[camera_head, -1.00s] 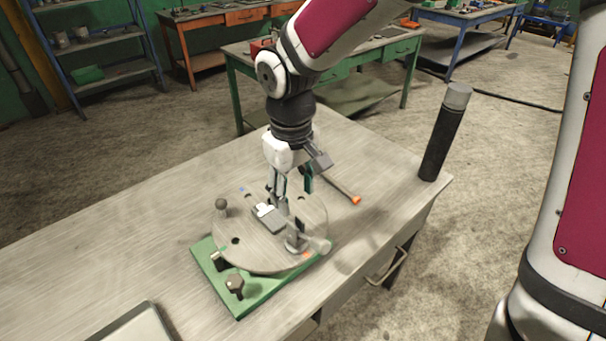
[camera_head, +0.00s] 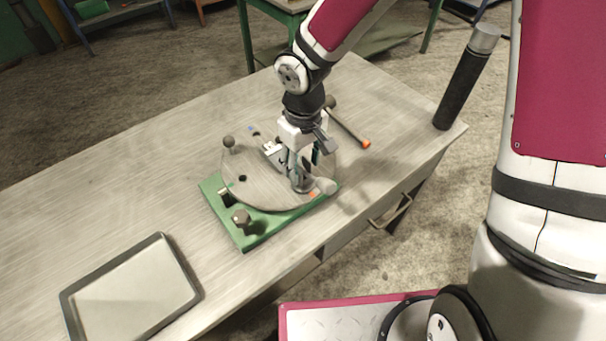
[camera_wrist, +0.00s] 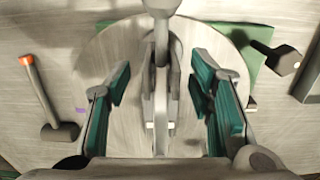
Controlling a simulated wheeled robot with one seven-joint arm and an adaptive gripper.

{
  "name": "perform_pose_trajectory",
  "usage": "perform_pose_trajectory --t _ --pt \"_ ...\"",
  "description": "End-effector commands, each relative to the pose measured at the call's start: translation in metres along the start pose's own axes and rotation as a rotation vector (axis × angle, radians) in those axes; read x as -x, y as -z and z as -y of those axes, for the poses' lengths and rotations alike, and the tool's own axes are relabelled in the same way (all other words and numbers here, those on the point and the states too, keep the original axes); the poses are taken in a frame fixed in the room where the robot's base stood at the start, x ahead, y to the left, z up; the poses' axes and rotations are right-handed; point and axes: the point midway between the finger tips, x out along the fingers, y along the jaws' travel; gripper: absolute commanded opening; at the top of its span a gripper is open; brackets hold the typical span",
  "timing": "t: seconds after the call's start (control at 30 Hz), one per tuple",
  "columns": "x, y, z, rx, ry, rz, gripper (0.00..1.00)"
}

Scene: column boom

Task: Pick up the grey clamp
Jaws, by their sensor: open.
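The grey clamp (camera_head: 304,184) stands near the front right edge of a round metal plate (camera_head: 262,190) in the head view. My gripper (camera_head: 304,163) is over it and partly hides it. In the wrist view the clamp (camera_wrist: 161,85) runs up the middle of the picture, between the two green-padded fingers of my gripper (camera_wrist: 160,75). The fingers are apart, with a visible gap on each side of the clamp. I cannot tell exactly how low the fingertips reach along it.
The plate sits on a green base (camera_head: 252,237) with a dark knob (camera_head: 240,217) in front. A hammer (camera_head: 348,128) lies behind right, and a black cylinder (camera_head: 461,88) stands at the right corner. A shallow tray (camera_head: 165,240) lies front left. The left of the table is clear.

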Motion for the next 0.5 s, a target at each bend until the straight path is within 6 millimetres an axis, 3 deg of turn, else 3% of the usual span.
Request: perform_pose_trajectory --t 0.2,0.5 --pt "-0.028 -0.001 0.002 0.002 0.001 0.003 0.48" --pt "-0.034 0.0 0.001 0.001 0.0 -0.001 0.48"
